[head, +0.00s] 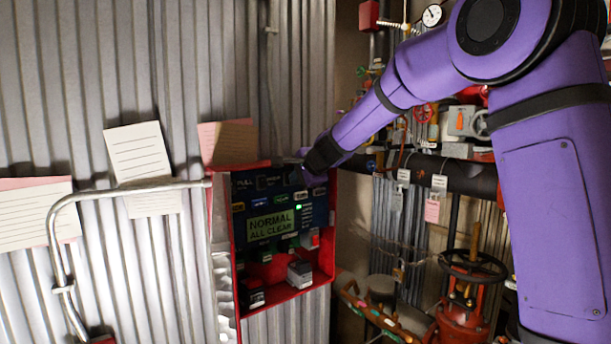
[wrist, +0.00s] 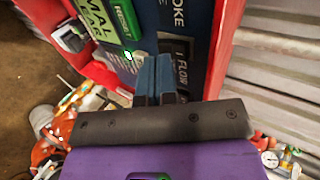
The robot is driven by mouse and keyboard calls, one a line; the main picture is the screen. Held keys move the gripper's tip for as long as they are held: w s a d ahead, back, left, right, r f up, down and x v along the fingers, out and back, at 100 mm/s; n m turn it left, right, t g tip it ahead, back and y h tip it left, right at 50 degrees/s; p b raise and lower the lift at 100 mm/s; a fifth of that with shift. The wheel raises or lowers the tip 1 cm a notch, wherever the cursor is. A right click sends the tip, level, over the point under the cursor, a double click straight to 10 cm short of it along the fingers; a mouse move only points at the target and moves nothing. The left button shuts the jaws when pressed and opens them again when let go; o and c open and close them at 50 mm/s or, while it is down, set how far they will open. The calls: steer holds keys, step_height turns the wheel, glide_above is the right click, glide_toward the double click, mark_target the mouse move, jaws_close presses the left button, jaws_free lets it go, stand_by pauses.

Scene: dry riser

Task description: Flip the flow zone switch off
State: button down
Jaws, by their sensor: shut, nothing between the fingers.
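The red-framed control panel (head: 333,205) is mounted on the corrugated wall, with a dark blue face. Its lit display (head: 270,223) reads "NORMAL ALL CLEAR", with a green light beside it. My gripper (head: 308,172) is at the panel's upper right corner. In the wrist view, my gripper (wrist: 160,75) has its fingers together and empty, pointing at the panel face. A label ending in "FLOW" (wrist: 183,62) shows just right of the fingers, partly covered. The flow switch itself is not clearly visible; the fingers hide that area. I cannot tell whether they touch it.
A bent metal handrail (head: 130,190) and paper notes (head: 140,155) are on the wall left of the panel. Pipes, tags and a red valve with a dark handwheel (head: 472,265) stand to the right. A green reset button (wrist: 124,18) is near the fingers.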

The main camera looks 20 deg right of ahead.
steer(key=shift+w+a+f, duration=0.15)
steer(key=shift+w+a, duration=0.05)
steer(key=shift+w, duration=0.25)
